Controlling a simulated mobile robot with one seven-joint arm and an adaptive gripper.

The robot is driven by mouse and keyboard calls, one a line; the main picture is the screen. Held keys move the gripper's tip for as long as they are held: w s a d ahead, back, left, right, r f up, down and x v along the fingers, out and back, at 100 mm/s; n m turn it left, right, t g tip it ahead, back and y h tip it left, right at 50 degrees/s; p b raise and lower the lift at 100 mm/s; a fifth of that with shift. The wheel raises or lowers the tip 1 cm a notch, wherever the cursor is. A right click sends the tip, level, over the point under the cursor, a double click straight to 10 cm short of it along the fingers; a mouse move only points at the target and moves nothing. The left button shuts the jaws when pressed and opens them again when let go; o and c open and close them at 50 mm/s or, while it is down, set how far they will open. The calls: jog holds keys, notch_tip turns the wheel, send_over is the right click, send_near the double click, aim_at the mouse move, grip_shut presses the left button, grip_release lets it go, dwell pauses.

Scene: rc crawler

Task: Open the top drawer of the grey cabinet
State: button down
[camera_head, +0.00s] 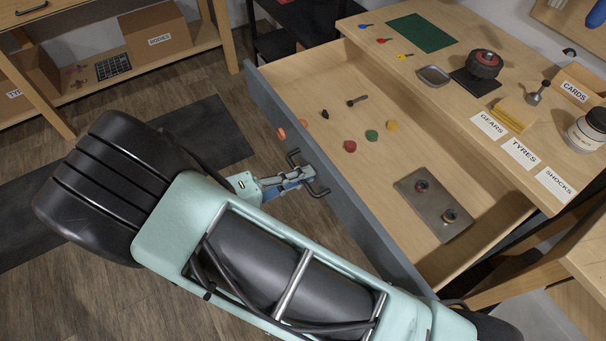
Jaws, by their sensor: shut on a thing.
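The top drawer (365,221) has a grey front and a pale wood inside. It stands pulled well out from under a wooden top (455,85), and its inside is widely exposed. A dark bar handle (319,193) sits on the outer face of the drawer front. My gripper (303,175) is at this handle, shut on its middle, with the handle's two ends showing on either side. My arm comes in from the lower right and hides the lower part of the cabinet.
Inside the drawer lie several small coloured parts (372,135) and a metal plate (436,203) with two small pieces. The top holds a green mat (421,33), a tyre (484,64) and a jar (588,130).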

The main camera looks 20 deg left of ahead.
dwell(0.4)
jog(key=c, duration=2.3)
grip_release()
jog(key=shift+c, duration=0.2)
jog(key=v, duration=1.2)
